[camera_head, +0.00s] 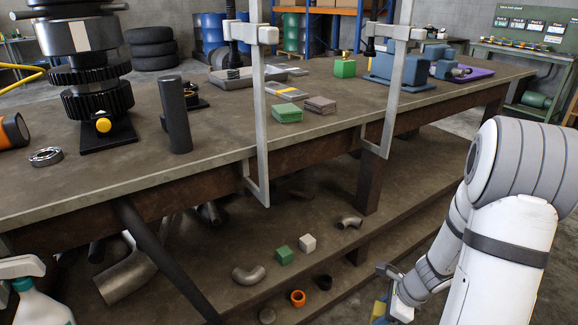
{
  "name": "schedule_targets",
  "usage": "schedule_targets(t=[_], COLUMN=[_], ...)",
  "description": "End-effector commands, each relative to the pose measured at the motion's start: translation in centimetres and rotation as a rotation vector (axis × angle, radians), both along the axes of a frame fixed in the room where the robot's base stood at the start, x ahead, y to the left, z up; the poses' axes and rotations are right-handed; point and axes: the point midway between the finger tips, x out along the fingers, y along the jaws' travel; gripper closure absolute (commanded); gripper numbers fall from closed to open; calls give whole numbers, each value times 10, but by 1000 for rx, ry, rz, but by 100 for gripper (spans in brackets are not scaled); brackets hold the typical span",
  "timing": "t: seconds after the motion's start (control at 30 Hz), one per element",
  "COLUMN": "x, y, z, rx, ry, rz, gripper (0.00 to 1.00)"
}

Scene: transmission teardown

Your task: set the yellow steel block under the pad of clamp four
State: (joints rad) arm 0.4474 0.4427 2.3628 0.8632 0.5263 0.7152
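My gripper (386,295) is low at the bottom centre-right, in front of the bench. A blue part and a yellow piece (380,308) show at it. I cannot tell whether this is the yellow steel block, or whether the fingers are shut. Two grey bar clamps hang on the bench's front edge: a left clamp (264,110) and a right clamp (392,100). No number is readable, so I cannot tell which is clamp four. The left clamp's dark screw reaches down near a grey casting (232,80). The right clamp's screw end is near a blue casting (398,70).
A dark cylinder (175,115) and a gear stack (90,75) stand at left. The lower shelf (330,250) holds pipe elbows, a green cube (284,255) and a white cube (308,243).

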Motion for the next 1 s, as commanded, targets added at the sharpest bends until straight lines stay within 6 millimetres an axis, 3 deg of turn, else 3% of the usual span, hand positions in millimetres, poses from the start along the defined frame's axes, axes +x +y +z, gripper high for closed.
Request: schedule_targets(t=[0.03, 0.1, 0.53, 1.0], x=[8, 16, 53, 87], y=[7, 15, 58, 81], z=[22, 37, 122, 207], rx=[0, 0, 0, 0], ry=[-2, -1, 0, 0], rz=[86, 209, 975, 1732], gripper=[100, 100, 100, 100])
